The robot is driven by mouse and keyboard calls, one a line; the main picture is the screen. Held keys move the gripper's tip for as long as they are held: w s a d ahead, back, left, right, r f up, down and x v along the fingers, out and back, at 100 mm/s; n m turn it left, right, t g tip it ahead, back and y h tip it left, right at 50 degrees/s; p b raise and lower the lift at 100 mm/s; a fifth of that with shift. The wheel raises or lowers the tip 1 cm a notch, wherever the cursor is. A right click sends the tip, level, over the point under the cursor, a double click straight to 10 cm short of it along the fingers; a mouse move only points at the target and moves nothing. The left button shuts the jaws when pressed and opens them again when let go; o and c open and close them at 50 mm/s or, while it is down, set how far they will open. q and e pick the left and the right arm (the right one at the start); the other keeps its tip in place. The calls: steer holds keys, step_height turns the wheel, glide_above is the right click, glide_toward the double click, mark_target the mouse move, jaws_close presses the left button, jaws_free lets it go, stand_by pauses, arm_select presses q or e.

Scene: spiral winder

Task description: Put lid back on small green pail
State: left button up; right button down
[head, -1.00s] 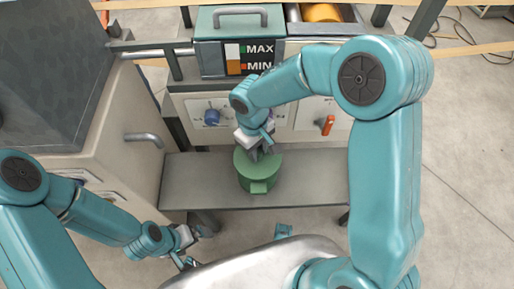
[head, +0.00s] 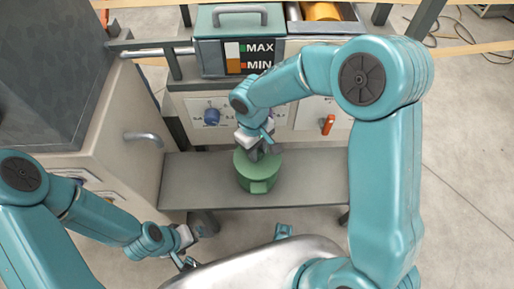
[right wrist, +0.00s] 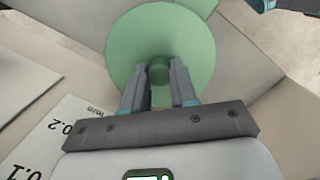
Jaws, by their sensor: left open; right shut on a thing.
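The small green pail (head: 258,186) stands upright on the grey bench. Its round green lid (head: 272,160) lies over the pail's top; the head view does not show whether any gap is left between them. My right gripper (head: 256,153) is above the lid, pointing down. In the right wrist view the fingers (right wrist: 160,80) are shut on the lid's small knob (right wrist: 158,70), with the lid disc (right wrist: 190,45) spread out around it. My left gripper (head: 190,250) is open and empty at the lower left, away from the pail.
The grey bench (head: 315,185) has free room left and right of the pail. A machine panel with a blue knob (head: 211,116) and an orange-red handle (head: 327,124) is behind it. A cabinet with a metal handle (head: 143,137) stands at the left.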

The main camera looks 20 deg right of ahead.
steer(key=shift+c, duration=1.7)
jaws_free()
steer(key=shift+r, duration=0.1)
steer(key=shift+r+p, duration=2.65)
steer(key=shift+r, duration=0.8)
jaws_close()
steer(key=shift+f, duration=0.25)
steer(key=shift+f+b, duration=2.15)
steer(key=shift+f, duration=0.35)
